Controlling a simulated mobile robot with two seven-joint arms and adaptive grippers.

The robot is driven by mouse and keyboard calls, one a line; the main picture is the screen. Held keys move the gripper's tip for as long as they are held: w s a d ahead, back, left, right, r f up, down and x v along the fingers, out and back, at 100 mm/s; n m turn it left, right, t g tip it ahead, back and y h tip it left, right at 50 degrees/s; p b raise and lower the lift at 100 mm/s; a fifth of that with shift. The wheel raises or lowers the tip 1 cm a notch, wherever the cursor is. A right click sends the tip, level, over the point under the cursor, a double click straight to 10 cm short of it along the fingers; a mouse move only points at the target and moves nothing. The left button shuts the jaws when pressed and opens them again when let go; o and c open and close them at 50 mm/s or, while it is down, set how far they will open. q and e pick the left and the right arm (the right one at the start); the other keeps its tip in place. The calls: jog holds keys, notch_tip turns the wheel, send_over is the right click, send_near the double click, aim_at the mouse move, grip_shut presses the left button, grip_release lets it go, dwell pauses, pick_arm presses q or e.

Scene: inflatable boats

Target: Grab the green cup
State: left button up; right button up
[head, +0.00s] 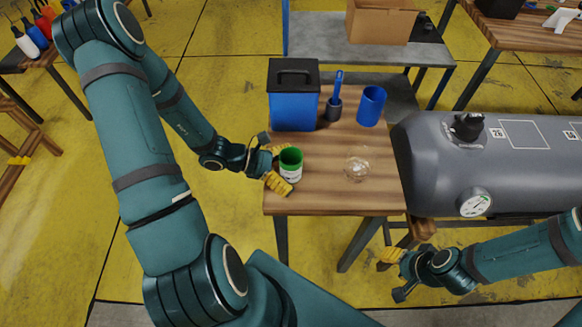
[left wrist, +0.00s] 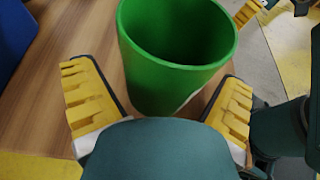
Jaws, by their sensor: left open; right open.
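The green cup (head: 291,163) stands upright near the left edge of the small wooden table, with a white patch on its lower side. My left gripper (head: 275,168) is open at table height, with its yellow fingers on either side of the cup. In the left wrist view the green cup (left wrist: 172,55) fills the upper middle, and the left gripper (left wrist: 158,105) has one finger to each side of it. Whether the fingers touch it I cannot tell. My right gripper (head: 393,272) is open and empty, in front of the table at the lower right.
The wooden table (head: 330,195) also holds a blue box with a black lid (head: 293,95), a dark holder with a blue-handled tool (head: 334,105), a blue cup (head: 371,105) and a clear glass item (head: 356,168). A grey tank with a gauge (head: 450,160) lies close on the right.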

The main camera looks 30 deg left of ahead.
pick_arm(q)
jog(key=c, duration=1.3)
jog(key=shift+r, duration=0.15)
